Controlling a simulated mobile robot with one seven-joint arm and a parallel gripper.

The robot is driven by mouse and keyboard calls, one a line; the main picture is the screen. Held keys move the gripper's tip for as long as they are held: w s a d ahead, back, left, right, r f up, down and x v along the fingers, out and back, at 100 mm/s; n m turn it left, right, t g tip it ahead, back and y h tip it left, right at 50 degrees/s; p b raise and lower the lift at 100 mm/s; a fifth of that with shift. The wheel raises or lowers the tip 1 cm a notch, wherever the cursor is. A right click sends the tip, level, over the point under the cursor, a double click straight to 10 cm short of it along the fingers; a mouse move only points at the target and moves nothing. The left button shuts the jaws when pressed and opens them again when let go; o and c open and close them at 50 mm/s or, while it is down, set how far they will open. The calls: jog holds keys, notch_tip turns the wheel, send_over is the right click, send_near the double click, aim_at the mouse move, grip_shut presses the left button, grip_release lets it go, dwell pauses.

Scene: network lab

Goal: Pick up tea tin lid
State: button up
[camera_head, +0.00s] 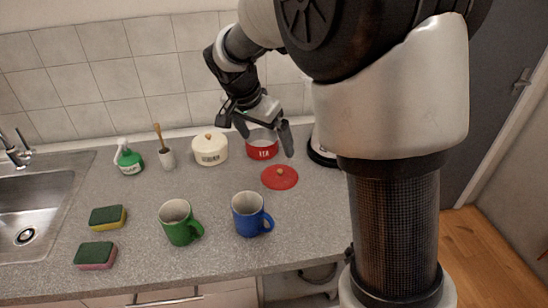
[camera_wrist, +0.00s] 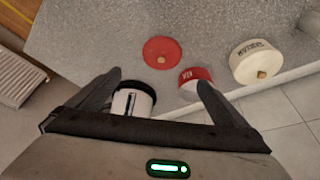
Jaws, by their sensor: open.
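The tea tin lid (camera_head: 280,177) is a flat red disc with a small wooden knob. It lies on the grey counter in front of the red tea tin (camera_head: 262,148), apart from it. The tin stands uncovered near the wall. In the wrist view the lid (camera_wrist: 161,52) is beyond the fingers, and the tin (camera_wrist: 190,78) is close to the right finger, which partly hides it. My gripper (camera_head: 266,131) is open and empty, above the counter near the tin. Its fingers also frame the wrist view (camera_wrist: 158,92).
A cream lidded tin (camera_head: 210,150) stands left of the tea tin. A white-and-black object (camera_wrist: 132,100) is partly hidden behind my gripper. Blue (camera_head: 249,215) and green (camera_head: 178,223) mugs stand in front. Sponges (camera_head: 107,217) and a sink (camera_head: 30,225) are at left. Counter around the lid is clear.

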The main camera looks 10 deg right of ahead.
send_over(279, 172)
jog(key=s+a, duration=0.2)
notch_tip(279, 172, down, 11)
jog(key=shift+d+r, duration=0.1)
jog(key=shift+x, duration=2.95)
jog(key=shift+w, duration=0.15)
jog(key=shift+c, duration=0.3)
